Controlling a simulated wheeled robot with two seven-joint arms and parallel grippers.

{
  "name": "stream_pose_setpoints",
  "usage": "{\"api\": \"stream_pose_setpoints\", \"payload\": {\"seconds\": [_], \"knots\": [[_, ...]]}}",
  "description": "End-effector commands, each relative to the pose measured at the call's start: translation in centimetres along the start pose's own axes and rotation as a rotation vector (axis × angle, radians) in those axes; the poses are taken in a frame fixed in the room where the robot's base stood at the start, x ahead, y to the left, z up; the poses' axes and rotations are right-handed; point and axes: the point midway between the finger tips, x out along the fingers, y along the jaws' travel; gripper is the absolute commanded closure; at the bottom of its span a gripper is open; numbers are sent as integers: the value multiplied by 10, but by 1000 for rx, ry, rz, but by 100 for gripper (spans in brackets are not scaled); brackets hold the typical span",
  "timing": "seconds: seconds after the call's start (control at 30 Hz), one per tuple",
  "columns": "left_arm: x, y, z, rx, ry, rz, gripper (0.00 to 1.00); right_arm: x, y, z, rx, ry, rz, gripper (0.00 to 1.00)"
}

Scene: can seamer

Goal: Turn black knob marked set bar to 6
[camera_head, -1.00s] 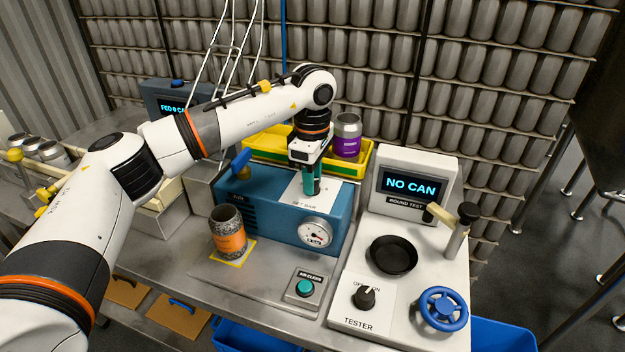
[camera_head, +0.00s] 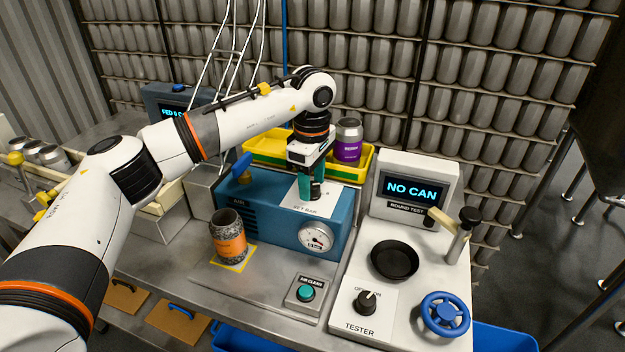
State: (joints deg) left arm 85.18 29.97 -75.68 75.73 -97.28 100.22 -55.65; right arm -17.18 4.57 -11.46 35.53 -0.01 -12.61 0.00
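The blue machine (camera_head: 262,212) stands mid-bench with a white plate marked SET BAR on top. The black knob (camera_head: 316,190) on that plate is mostly hidden by my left gripper. My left gripper (camera_head: 312,186) points straight down at the knob, its teal fingers beside it. Whether they press on it I cannot tell. The knob's pointer and scale marks are mostly covered. A round white gauge (camera_head: 316,237) is on the machine's front; its needle is too small to read exactly. My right gripper is not in view.
An orange-labelled can (camera_head: 229,238) stands on a yellow-edged pad in front of the machine. A blue lever (camera_head: 241,164) rises at its left. A yellow tray (camera_head: 268,148) with a purple can (camera_head: 348,142) lies behind. The white tester (camera_head: 372,315) stands at the right.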

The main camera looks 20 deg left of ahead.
Motion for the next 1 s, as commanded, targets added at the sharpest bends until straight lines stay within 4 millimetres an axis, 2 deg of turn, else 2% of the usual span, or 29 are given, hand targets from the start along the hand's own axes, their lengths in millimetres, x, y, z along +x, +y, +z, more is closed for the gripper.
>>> {"api": "stream_pose_setpoints", "payload": {"seconds": [0.2,0.33,0.7,0.83,1.0], "knots": [[0,0,-1,1,0,3,50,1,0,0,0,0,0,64],[-10,0,-1,2,0,2,50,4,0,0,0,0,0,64],[-87,0,0,0,0,-1,50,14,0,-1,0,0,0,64],[-106,0,0,-1,0,0,50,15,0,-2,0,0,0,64],[-118,0,0,1,0,2,50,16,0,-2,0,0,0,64]]}}
